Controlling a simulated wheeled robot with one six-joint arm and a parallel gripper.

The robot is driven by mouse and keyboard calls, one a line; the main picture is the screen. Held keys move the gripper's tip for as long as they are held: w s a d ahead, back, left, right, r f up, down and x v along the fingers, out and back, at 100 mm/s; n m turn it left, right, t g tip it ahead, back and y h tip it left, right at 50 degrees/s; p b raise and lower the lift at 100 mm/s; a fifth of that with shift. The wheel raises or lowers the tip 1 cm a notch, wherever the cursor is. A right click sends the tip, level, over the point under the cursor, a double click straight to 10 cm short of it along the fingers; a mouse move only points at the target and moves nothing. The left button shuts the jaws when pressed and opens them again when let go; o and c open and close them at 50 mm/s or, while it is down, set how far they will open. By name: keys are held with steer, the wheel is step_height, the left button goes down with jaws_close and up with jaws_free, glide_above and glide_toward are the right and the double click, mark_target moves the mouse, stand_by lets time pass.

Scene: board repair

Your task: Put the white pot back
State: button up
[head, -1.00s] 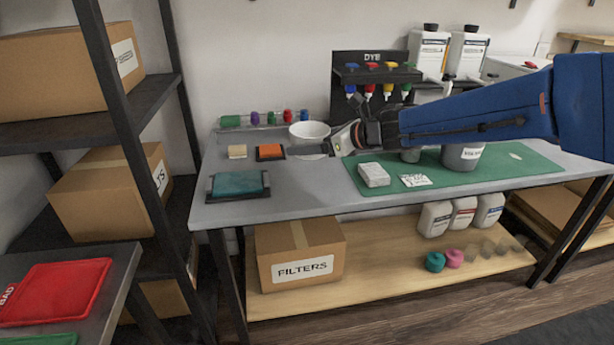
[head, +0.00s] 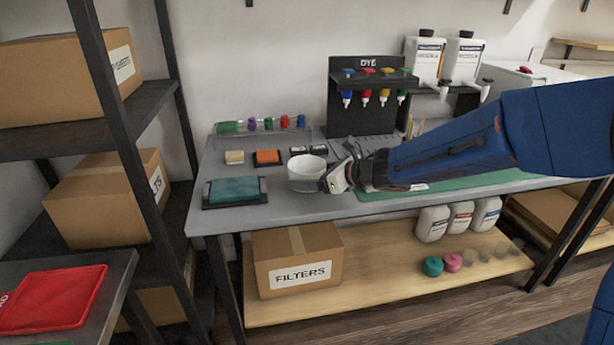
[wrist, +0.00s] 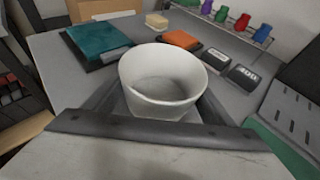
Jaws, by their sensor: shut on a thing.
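The white pot (head: 307,167) is a round, empty, open-topped bowl. It is upright over the left part of the grey workbench, between the teal pad and my arm. My gripper (head: 314,183) comes in from the right and is shut on the pot. In the wrist view the pot (wrist: 160,92) sits between the dark fingers, its inside empty. Its lower part is partly hidden by the gripper. I cannot tell whether its base touches the bench.
A teal pad in a dark tray (head: 235,191) lies left of the pot. Behind are an orange block (head: 268,157), a beige block (head: 234,157) and a rack of coloured bottles (head: 262,125). A dye stand (head: 350,110) stands at the back. The green mat (head: 450,186) is partly behind my arm.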

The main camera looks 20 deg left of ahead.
steer(key=o, duration=1.2)
steer(key=shift+f, duration=0.1)
steer(key=v, duration=1.2)
steer(key=shift+r, duration=0.25)
